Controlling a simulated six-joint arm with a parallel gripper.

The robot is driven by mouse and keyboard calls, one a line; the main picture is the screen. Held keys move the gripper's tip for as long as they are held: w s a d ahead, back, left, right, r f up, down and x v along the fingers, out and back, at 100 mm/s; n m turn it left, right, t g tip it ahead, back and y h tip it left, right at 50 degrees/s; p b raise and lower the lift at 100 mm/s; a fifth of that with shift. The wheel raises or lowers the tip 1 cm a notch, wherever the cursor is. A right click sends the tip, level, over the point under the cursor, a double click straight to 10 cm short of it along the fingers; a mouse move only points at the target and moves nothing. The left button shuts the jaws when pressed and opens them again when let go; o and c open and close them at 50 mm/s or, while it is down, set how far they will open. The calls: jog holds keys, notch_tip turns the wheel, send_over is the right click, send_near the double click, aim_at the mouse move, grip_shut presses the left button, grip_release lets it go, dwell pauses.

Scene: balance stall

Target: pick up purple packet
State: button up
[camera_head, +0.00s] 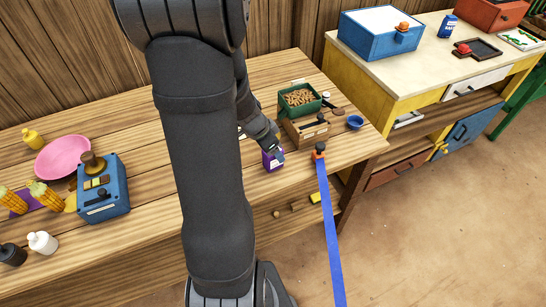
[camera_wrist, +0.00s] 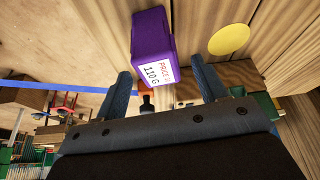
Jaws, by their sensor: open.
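The purple packet (camera_head: 272,162) stands on the wooden table near its front edge, partly behind my arm in the head view. In the wrist view the purple packet (camera_wrist: 150,32) shows a white label reading "110 G". My gripper (camera_wrist: 164,85) is open, its two blue fingers spread apart. The packet lies ahead of the gap between the fingertips, with its labelled end close to them. No finger is seen closed on it. In the head view my gripper (camera_head: 279,148) is right beside the packet, and the exact gap is hard to tell.
A green tray of brown pieces (camera_head: 316,104) sits by a wooden box (camera_head: 290,131) behind the packet. An orange-and-black clip (camera_head: 319,151) with a blue strap (camera_head: 333,240) is to the right. A blue bowl (camera_head: 355,122) stands farther right. A yellow disc (camera_wrist: 229,40) lies near the packet.

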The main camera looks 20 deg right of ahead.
jog(key=shift+x, duration=1.85)
jog(key=shift+s+a, duration=0.1)
jog(key=shift+a, duration=0.05)
jog(key=c, duration=1.1)
